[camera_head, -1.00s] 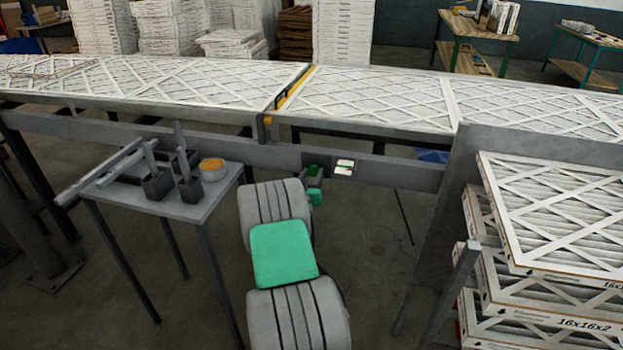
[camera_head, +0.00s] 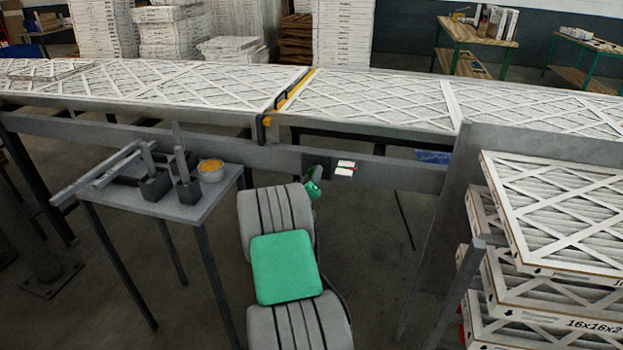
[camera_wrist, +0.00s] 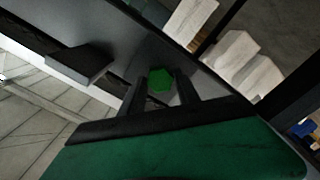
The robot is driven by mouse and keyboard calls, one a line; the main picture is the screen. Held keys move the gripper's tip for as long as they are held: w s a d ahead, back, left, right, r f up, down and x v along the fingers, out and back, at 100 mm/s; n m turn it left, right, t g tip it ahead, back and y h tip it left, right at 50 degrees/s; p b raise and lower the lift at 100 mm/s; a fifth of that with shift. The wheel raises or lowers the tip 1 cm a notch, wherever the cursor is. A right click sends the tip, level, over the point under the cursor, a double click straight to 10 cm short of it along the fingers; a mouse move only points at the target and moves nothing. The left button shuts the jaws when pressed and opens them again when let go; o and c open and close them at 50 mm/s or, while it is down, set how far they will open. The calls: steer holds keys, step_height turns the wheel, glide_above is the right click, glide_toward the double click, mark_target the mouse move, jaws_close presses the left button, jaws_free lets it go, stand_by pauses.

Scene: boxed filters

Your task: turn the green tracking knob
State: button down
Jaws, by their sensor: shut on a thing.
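The green tracking knob (camera_wrist: 160,79) shows in the wrist view between the two dark fingers of my gripper (camera_wrist: 160,96). The fingers are shut on the knob. The knob sits against the grey side panel of the conveyor frame. In the head view my gripper (camera_head: 313,186) reaches the conveyor's side rail, just left of a small plate with white labels (camera_head: 345,168). There the knob is hidden by my gripper and arm.
The conveyor (camera_head: 200,130) carries filters with white lattice faces. A small grey table (camera_head: 160,207) with tools and a cup (camera_head: 211,171) stands left of my arm. Stacked boxed filters (camera_head: 560,215) stand at the right, behind a grey post.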

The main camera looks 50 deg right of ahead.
steer(key=shift+s, duration=0.1)
stand_by(0.4)
steer(key=c, duration=1.1)
jaws_free()
steer(key=shift+s+d, duration=0.1)
steer(key=shift+d, duration=0.05)
steer(key=shift+o, duration=1.1)
steer(key=b+v, duration=0.1)
steer(key=v, duration=0.7)
steer(key=shift+w, duration=0.2)
